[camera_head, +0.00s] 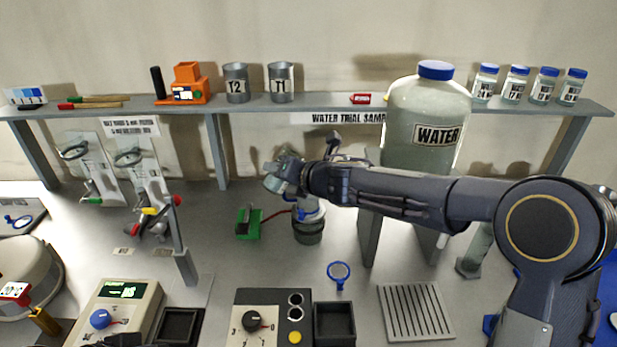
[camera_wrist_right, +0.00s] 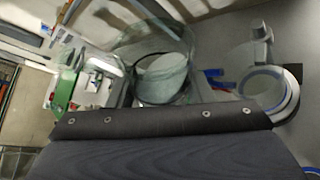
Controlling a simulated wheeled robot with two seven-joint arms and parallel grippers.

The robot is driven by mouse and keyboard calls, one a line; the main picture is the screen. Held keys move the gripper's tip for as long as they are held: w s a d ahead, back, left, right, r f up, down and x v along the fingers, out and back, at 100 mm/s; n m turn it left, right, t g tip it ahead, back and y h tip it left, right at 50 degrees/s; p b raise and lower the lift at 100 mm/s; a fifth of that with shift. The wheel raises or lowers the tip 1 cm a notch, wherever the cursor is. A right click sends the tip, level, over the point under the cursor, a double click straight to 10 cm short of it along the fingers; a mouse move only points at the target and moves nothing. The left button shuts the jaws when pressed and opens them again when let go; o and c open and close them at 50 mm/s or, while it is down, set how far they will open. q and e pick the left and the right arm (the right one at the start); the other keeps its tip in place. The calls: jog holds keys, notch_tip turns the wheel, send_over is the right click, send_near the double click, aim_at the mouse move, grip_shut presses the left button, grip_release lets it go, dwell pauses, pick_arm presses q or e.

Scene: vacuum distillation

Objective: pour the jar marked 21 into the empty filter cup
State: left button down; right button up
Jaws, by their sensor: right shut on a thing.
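My right gripper (camera_head: 283,172) is above the middle of the bench. It is shut on a clear glass jar (camera_head: 274,184), which is tilted; its number is not readable. In the right wrist view the jar (camera_wrist_right: 160,55) shows as transparent glass with a dark round edge. Just below and right of the gripper, in the head view, is a blue-and-white ringed piece (camera_head: 312,212), likely the filter cup, on a dark round base (camera_head: 308,233). A blue-and-white ring also shows in the right wrist view (camera_wrist_right: 289,100). The arm partly hides the cup, so its inside is unseen. My left gripper is not in view.
A large WATER bottle (camera_head: 428,110) stands behind my right arm. Several blue-capped jars (camera_head: 485,82) and cups T2 (camera_head: 236,83) and T1 (camera_head: 281,83) are on the shelf (camera_head: 335,107). A green block (camera_head: 247,224) is left of the cup. A control box (camera_head: 265,322) is in front.

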jog(key=shift+f, duration=0.2)
jog(key=shift+f+m+y, duration=0.25)
jog(key=shift+m+y, duration=0.05)
jog(key=shift+m, duration=0.1)
jog(key=shift+r+m+g+y, duration=0.3)
jog(key=shift+r+m+y, duration=0.15)
jog(key=shift+m, duration=0.15)
dwell(0.7)
jog(key=shift+f+m+y+b, duration=0.7)
jog(key=shift+m+y+b, duration=0.1)
jog(key=shift+m, duration=0.4)
dwell(2.1)
jog(key=shift+w+d+r+m+y+p, duration=0.1)
jog(key=shift+d+r+m+y+p, duration=0.15)
jog(key=shift+r+p, duration=0.3)
jog(key=shift+w+d+r+m+p, duration=0.1)
jog(key=shift+r+m+p, duration=0.3)
jog(key=shift+p, duration=0.2)
dwell(0.6)
jog(key=shift+d+r+m+y+p, duration=0.1)
jog(key=shift+r+m+y+p, duration=0.25)
jog(key=shift+r+p, duration=0.3)
dwell(0.4)
